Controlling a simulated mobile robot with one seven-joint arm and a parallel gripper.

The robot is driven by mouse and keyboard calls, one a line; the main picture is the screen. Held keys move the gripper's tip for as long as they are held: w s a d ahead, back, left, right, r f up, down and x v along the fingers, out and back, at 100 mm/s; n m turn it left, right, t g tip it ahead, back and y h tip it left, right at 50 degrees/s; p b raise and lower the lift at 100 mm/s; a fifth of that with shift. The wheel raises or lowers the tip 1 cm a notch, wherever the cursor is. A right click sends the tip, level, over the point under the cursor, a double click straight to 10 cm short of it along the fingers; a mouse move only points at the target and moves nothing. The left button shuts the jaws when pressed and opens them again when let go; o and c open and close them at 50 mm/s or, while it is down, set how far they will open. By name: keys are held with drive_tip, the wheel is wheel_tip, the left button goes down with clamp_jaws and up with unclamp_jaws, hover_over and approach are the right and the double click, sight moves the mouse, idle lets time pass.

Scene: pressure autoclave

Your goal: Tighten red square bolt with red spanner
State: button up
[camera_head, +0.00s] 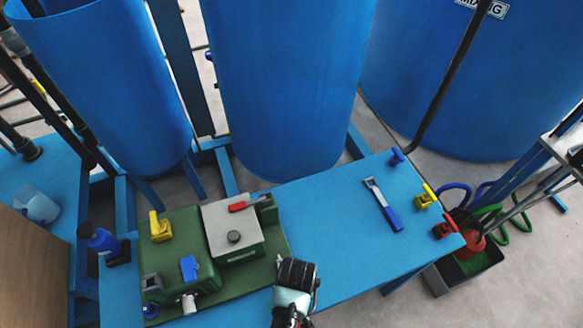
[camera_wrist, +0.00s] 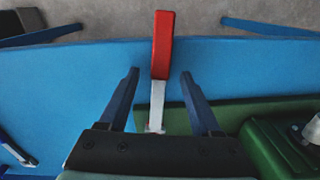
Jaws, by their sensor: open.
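A red spanner (camera_wrist: 162,45) with a silver shank lies between the two fingers of my gripper (camera_wrist: 159,82) in the wrist view. Its red handle reaches past the fingertips over the blue table, and there is a gap on each side. My gripper is open and holds nothing. In the head view my wrist (camera_head: 297,272) is at the front right of the green base (camera_head: 275,240); the fingertips are hidden. A red elongated part (camera_head: 238,206) shows on the grey box (camera_head: 222,222); I cannot tell if it is the red square bolt.
A blue spanner (camera_head: 382,205) lies on the blue table (camera_head: 340,235). Small blue, yellow (camera_head: 427,195) and red (camera_head: 447,226) fittings line the right edge. A yellow part (camera_head: 160,228) and a blue part (camera_head: 189,268) stand on the base. Large blue tanks (camera_head: 285,80) stand behind.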

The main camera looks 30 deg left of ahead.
drive_tip(key=shift+c, duration=0.2)
clamp_jaws()
drive_tip(key=shift+r, duration=0.1)
